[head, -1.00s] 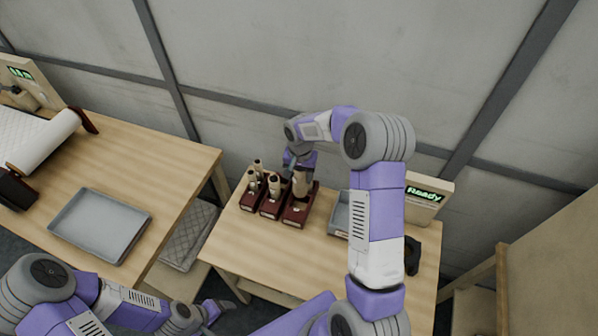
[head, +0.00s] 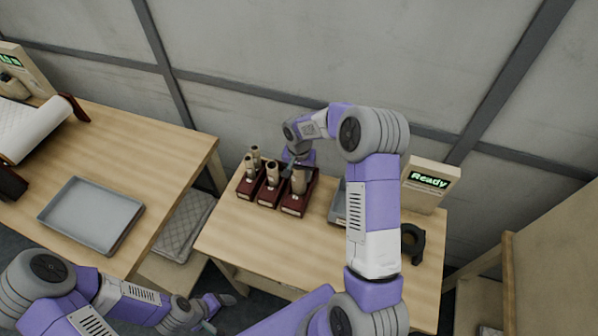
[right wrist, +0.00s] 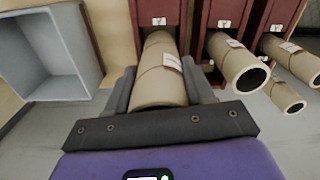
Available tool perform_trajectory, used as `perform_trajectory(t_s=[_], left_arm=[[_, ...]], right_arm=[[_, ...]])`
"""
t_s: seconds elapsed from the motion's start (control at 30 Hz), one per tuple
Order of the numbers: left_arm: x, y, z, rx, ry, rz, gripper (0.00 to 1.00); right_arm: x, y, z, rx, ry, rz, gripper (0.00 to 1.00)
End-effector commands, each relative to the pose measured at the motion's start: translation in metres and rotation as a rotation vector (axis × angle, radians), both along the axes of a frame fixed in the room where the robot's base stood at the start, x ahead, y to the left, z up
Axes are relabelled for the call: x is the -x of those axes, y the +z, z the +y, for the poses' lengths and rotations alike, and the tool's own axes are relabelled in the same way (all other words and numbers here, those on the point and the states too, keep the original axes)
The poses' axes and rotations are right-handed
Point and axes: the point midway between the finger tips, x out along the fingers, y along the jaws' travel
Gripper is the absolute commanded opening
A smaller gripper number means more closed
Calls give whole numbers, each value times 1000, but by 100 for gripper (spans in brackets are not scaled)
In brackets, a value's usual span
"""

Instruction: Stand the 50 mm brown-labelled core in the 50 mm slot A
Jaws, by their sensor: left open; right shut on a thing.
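My right gripper (head: 297,163) is shut on a tan cardboard core (right wrist: 160,78) with a small pale label. The core is upright at the right-hand dark red slot block (head: 293,209), which shows at the upper left-middle in the right wrist view (right wrist: 158,15). Its lower end meets the block; I cannot tell how deep it sits. The label colour and slot letter are too small to read. My left gripper (head: 208,318) is open and empty, low in front of the table.
Two more dark red blocks (head: 266,199) (head: 246,191) with several tan cores stand close on the left. A grey bin (right wrist: 48,55) is beside the held core's block. A "Ready" display (head: 429,181) and a black tape-like ring (head: 413,243) are at the right. The table front is clear.

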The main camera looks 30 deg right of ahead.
Motion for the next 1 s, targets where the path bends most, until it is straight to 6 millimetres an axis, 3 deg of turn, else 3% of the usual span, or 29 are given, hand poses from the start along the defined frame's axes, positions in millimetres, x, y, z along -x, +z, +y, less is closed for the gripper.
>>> perform_trajectory(t_s=[0.5, 0.9, 0.93, 1.0], left_arm=[[0, -30, 0, 0, 0, 0, 72], [0, -32, 0, 0, 0, 0, 72], [0, -32, 0, 0, 0, 0, 72], [0, -32, 0, 0, 0, 0, 72]], right_arm=[[0, -37, 0, 0, 2, 1, 22], [0, -39, 0, 0, 1, 0, 22], [0, -39, 0, 0, 1, 0, 55], [0, -39, 0, 0, 1, 0, 66]])
